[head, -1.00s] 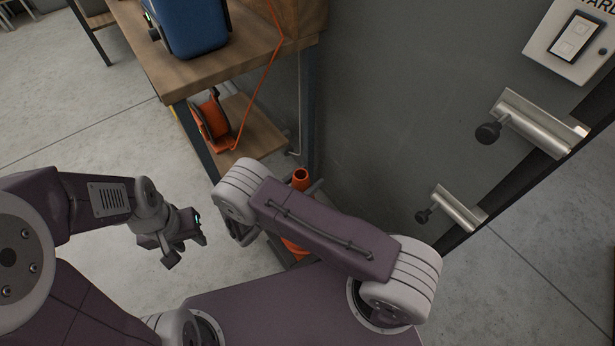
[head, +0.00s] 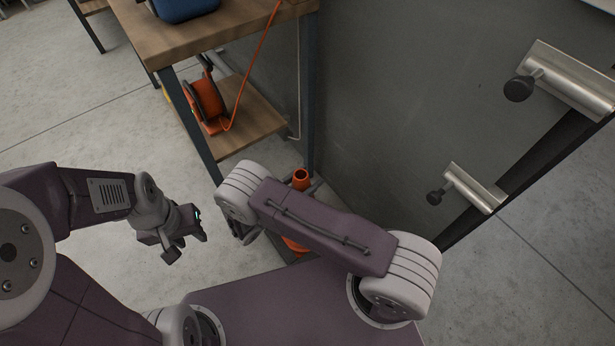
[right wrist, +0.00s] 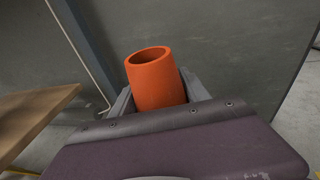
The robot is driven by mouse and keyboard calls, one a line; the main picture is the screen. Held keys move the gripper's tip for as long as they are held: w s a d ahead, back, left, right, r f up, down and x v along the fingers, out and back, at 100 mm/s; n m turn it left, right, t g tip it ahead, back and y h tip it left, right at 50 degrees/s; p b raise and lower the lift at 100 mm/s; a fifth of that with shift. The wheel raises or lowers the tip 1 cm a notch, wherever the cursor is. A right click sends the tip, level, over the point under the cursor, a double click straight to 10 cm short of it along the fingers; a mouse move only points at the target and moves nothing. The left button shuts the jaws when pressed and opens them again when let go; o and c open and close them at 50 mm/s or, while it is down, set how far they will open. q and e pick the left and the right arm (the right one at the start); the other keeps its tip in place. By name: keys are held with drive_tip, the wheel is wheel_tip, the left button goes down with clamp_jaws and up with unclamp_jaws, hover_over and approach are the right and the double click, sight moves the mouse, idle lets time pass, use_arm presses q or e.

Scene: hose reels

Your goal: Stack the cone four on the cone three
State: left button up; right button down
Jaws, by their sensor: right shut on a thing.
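An orange cone's open top (head: 300,176) shows just behind my right arm in the head view, with a bit of orange base (head: 294,244) below the arm. In the right wrist view the orange cone top (right wrist: 155,78) stands up between the fingers of my right gripper (right wrist: 160,98), which is shut on it. I cannot tell which numbered cone it is, and its lower part is hidden by my arm. My left gripper (head: 183,238) hangs over bare floor at the left, with nothing seen in it; its jaw opening is unclear. No second cone can be told apart.
A wooden workbench (head: 215,42) with a blue case (head: 186,8) stands at the back left. Its lower shelf (head: 255,128) holds an orange hose reel (head: 207,99). A grey wall (head: 400,100) stands close behind the cone. The floor (head: 80,130) at left is clear.

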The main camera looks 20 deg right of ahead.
drive_tip(key=shift+f+b, duration=1.6)
drive_tip(key=shift+f, duration=0.8)
drive_tip(key=shift+c, duration=2.3)
unclamp_jaws()
drive_tip(key=shift+s+a, duration=0.1)
